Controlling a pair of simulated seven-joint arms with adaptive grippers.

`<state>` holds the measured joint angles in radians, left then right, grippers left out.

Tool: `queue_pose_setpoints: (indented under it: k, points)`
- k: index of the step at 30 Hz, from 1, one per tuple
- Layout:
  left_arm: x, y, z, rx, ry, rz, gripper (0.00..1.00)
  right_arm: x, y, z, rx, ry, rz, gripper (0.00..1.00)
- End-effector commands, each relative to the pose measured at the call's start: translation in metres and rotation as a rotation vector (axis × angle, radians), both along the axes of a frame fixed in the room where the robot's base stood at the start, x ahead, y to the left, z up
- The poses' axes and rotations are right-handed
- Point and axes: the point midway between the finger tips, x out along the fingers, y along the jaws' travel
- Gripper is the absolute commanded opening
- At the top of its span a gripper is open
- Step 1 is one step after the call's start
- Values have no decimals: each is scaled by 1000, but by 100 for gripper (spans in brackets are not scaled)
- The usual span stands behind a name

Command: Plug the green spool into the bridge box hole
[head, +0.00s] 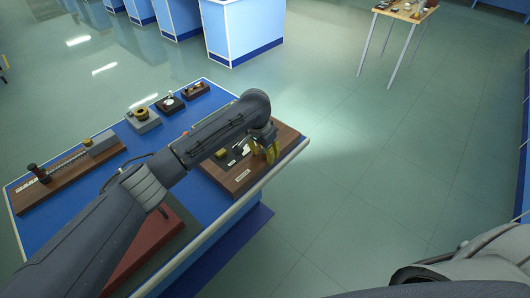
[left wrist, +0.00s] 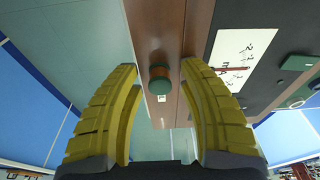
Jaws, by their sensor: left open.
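A small dark green round piece, seemingly the green spool (left wrist: 160,86), shows between my left fingers in the left wrist view, over the brown wooden board. My left gripper (head: 270,150) is open, with its yellow fingers at the board's right end; in the left wrist view (left wrist: 159,68) there is a gap on each side of the piece. The wooden board with a dark panel, seemingly the bridge box (head: 228,178), is on the blue bench and partly hidden by my arm. I cannot make out its hole. My right gripper is not in view.
The blue bench (head: 118,127) also holds a long slide rail (head: 70,167), a grey block with a brass ring (head: 142,117) and small instruments behind. A white label (left wrist: 242,55) lies beside the green piece. The floor right of the bench is clear.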

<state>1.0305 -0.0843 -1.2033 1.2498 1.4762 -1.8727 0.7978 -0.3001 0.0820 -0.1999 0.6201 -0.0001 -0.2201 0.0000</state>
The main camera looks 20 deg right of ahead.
Motion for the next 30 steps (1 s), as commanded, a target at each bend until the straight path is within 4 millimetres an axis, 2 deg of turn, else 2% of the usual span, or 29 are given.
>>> queue_pose_setpoints:
  k: [5, 12, 23, 30]
  points:
    - [0, 0, 0, 0, 0, 0, 40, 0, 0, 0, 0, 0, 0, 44]
    - [0, 0, 0, 0, 0, 0, 69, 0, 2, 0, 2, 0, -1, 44]
    - [0, 1, 6, 0, -2, -1, 69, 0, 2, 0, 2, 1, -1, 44]
    - [-3, 7, 40, -1, -4, -1, 69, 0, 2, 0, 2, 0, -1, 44]
